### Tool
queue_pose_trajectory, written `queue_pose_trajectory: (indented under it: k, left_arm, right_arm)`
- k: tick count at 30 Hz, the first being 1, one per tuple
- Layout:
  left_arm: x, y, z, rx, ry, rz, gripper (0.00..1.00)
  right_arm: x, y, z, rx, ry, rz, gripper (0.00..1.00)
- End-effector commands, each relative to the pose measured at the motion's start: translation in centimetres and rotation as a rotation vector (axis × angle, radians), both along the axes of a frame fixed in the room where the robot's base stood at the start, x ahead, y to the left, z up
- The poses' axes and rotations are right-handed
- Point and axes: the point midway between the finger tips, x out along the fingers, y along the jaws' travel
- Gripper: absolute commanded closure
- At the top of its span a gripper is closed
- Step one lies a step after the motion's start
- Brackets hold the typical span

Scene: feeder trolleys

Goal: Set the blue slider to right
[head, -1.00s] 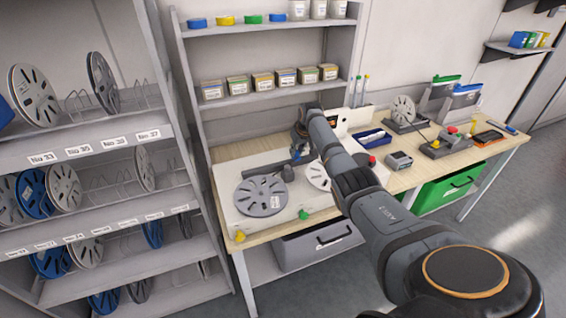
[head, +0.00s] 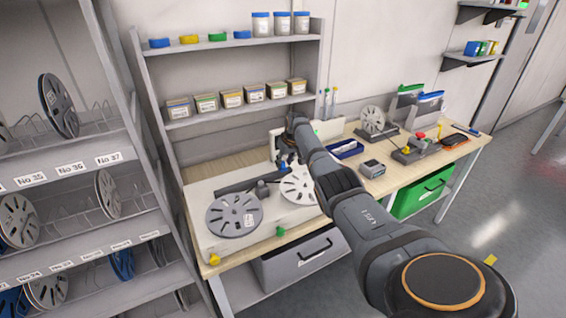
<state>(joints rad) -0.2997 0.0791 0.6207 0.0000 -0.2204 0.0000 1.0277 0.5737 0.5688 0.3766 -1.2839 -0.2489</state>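The blue slider cannot be made out for sure. A small blue patch (head: 289,161) shows at the back of the white reel machine (head: 213,190), by my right gripper, and I cannot tell whether it is the slider. My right arm comes in from the lower right and reaches over the machine. My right gripper (head: 286,158) is at the machine's back edge, small and partly covered by its own wrist. Its fingers are not clear, nor is any contact. A grey reel (head: 228,222) and a white reel (head: 296,189) lie on the machine. My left gripper is out of view.
A wooden table (head: 199,167) carries the machine, a blue tray (head: 346,149) and a small grey device (head: 372,168). A shelf with several small boxes (head: 231,98) stands behind. A reel rack (head: 70,170) stands at the left. Open floor lies at the right.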

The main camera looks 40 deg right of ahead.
Motion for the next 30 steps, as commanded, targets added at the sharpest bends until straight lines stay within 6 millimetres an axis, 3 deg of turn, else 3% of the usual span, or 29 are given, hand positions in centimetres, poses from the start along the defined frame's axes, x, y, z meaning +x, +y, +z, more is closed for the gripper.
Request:
queue_pose_trajectory:
  k: [9, 14, 24, 30]
  left_arm:
    - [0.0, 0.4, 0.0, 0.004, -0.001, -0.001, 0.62]
    - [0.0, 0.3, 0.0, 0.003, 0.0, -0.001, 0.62]
    - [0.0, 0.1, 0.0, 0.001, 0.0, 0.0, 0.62]
    - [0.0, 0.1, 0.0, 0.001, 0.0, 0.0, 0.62]
  right_arm:
    - [0.0, 0.2, 0.0, 0.003, -0.001, 0.001, 0.58]
    - [-0.4, 0.2, 1.1, 0.001, -0.002, 0.002, 0.58]
    - [-3.2, 0.7, 8.1, 0.0, -0.003, 0.001, 0.58]
    - [-4.3, 1.0, 10.6, 0.002, -0.003, 0.001, 0.58]
